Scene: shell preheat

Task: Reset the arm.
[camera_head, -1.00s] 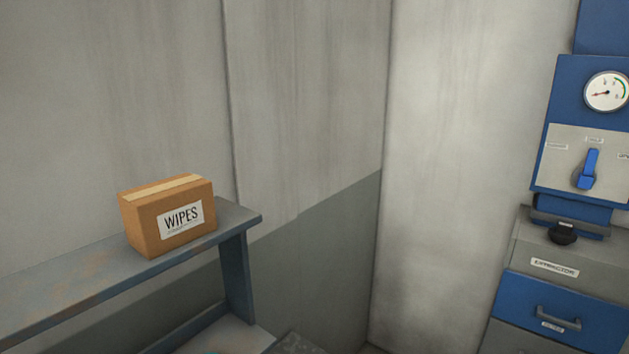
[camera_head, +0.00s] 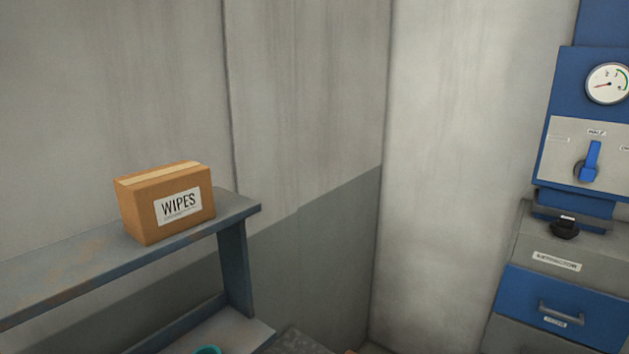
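My gripper and arm are not in view in the head camera. The task names no other object.
A cardboard box labelled WIPES (camera_head: 165,203) sits on a blue-grey shelf (camera_head: 60,265) at left. A teal rim (camera_head: 208,350) shows at the bottom edge. At right are a blue panel with a gauge (camera_head: 607,84) and blue lever (camera_head: 589,161), a black knob (camera_head: 565,228) and a blue drawer (camera_head: 555,308).

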